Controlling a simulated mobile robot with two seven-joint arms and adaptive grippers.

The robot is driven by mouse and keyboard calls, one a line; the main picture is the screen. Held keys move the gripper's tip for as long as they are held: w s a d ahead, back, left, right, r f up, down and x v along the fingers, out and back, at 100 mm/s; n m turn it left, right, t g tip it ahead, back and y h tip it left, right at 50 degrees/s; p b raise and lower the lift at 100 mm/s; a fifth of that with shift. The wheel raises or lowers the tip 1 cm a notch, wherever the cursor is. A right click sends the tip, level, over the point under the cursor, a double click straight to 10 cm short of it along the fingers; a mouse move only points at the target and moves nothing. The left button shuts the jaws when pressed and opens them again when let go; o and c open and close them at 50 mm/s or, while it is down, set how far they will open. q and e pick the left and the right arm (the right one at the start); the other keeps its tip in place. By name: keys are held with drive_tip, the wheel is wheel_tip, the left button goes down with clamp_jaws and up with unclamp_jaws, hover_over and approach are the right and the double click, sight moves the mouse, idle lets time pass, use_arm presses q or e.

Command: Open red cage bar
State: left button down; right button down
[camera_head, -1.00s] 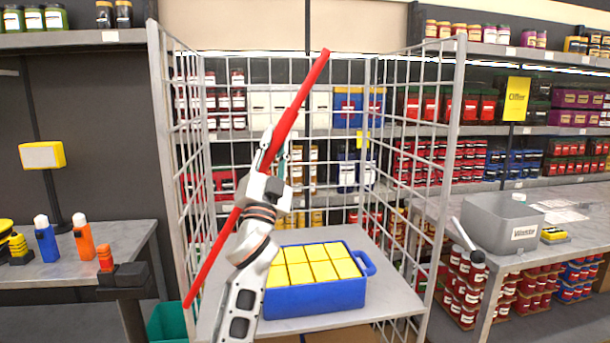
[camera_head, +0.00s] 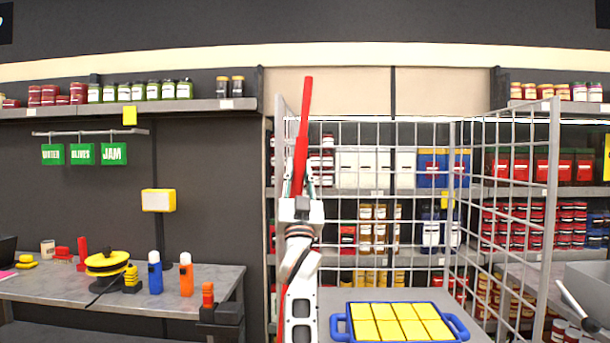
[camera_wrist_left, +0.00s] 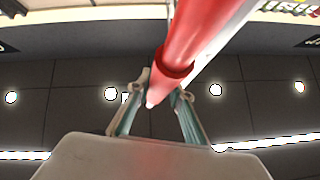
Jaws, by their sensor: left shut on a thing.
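The red cage bar (camera_head: 303,125) stands almost upright, its top leaning slightly right, at the left front side of the grey wire cage (camera_head: 553,190). My left gripper (camera_head: 300,182) is shut on the bar, with my arm coming up from below in front of the bar's lower part. In the left wrist view the red bar (camera_wrist_left: 205,35) runs from the upper right down between the fingers of my left gripper (camera_wrist_left: 163,92). My right gripper is in neither view.
A blue crate (camera_head: 346,325) with yellow boxes stands on the cage's grey shelf. A table (camera_head: 60,290) at left holds several tools and a yellow-black round device (camera_head: 107,262). A grey bin (camera_head: 590,280) stands at right. Stocked shelves line the back.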

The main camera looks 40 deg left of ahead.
use_arm(q)
drive_tip(key=shift+f, duration=0.1)
drive_tip(key=c, duration=1.8)
unclamp_jaws()
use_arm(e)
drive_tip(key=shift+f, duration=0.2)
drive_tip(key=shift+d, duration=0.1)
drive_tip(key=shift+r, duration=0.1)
